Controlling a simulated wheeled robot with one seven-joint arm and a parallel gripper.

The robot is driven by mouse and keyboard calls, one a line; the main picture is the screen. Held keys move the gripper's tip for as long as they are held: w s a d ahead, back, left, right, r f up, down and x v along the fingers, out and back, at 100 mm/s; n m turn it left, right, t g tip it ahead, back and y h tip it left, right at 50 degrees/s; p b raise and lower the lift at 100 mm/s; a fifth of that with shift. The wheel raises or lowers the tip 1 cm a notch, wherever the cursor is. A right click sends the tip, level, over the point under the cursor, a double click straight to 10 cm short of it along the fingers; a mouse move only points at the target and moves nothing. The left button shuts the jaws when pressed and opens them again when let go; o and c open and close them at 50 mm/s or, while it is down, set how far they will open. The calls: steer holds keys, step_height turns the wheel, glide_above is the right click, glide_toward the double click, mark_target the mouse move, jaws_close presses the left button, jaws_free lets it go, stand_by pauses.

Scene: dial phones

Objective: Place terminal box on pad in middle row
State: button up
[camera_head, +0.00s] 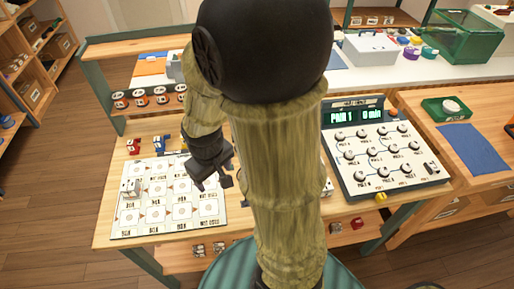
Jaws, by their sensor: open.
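A white sheet (150,226) printed with rows of square pads lies on the left of the wooden table. A small pale box (130,188), possibly the terminal box, is at the sheet's left edge, about level with the middle row. It is too small to make out its markings. My gripper (214,184) is open over the sheet's right edge, pointing down, with nothing visible between its fingers. The box is well to its left. My arm hides the table's middle and part of whatever lies right of the sheet.
A dark-framed panel (384,185) with a lit display and several round knobs stands on the right. Small red (133,146) and blue (160,143) items sit behind the sheet. Several orange-and-black spools (140,97) line a shelf at back left. A blue mat (472,150) lies at far right.

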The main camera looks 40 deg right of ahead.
steer(key=w+d+f+n+g+h+p, duration=0.2)
steer(key=w+d+f+n+h+p, duration=0.2)
steer(key=w+d+n+h+p, duration=0.4)
steer(key=w+d+n+p, duration=0.2)
steer(key=w+d+n, duration=0.1)
steer(key=n, duration=0.4)
steer(key=shift+w+d, duration=0.3)
steer(key=shift+w, duration=0.6)
steer(key=shift+d, duration=0.1)
steer(key=p+x, duration=0.3)
steer(key=x, duration=0.8)
steer(key=shift+s+d+f, duration=0.1)
steer(key=shift+d, duration=0.15)
steer(key=shift+d+f, duration=0.2)
steer(key=shift+p+x, duration=1.3)
steer(key=shift+x, duration=1.3)
steer(key=shift+s+a+f, duration=0.1)
steer(key=shift+a+f, duration=0.05)
steer(key=shift+f, duration=0.05)
